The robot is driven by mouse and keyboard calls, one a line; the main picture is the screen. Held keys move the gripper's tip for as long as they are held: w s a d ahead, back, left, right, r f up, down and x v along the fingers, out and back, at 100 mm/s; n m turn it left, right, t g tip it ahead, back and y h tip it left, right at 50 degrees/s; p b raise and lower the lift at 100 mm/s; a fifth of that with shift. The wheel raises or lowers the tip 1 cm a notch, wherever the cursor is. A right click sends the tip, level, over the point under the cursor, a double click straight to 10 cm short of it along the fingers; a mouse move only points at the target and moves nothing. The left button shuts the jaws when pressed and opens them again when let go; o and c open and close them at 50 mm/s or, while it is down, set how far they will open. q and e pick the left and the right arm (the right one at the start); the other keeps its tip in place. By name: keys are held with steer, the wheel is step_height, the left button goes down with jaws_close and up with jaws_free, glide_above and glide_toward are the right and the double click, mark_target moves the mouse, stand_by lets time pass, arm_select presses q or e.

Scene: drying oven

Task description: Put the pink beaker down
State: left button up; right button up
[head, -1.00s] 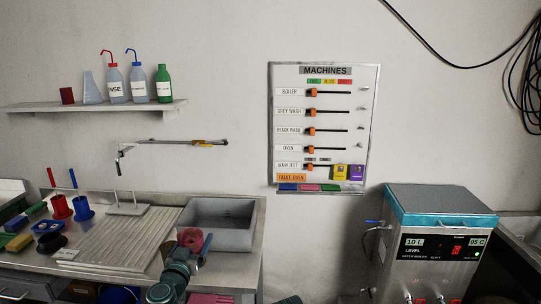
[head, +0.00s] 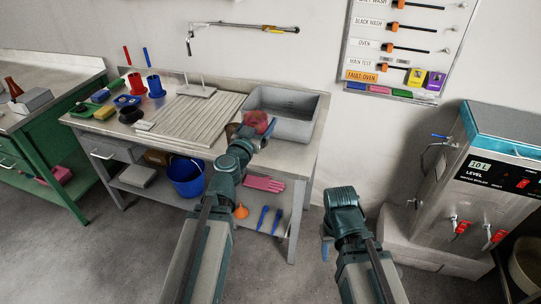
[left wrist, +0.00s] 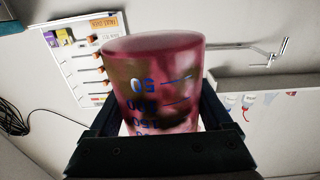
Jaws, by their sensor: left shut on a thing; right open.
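The pink beaker (head: 257,122) is in my left gripper (head: 247,131), at the near left corner of the grey basin in the head view. In the left wrist view the beaker (left wrist: 155,75) fills the middle, between the dark fingers of the left gripper (left wrist: 160,135), which are shut on it. Its blue volume marks show upside down there, as does the room. I cannot tell whether its base touches anything. My right gripper (head: 328,250) is empty, low in front of the bench's right end; its fingers are small and partly hidden by the arm.
The steel bench holds the grey basin (head: 285,108), a ribbed drainboard (head: 200,120), and red (head: 137,83) and blue (head: 155,86) holders. A blue bucket (head: 186,175) and pink gloves (head: 263,184) are on the shelf below. A boiler (head: 490,170) stands at right.

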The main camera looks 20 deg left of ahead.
arm_select(q)
step_height(320, 180, down, 13)
steer(key=b, duration=1.1)
steer(key=shift+f, duration=0.2)
steer(key=shift+w, duration=0.1)
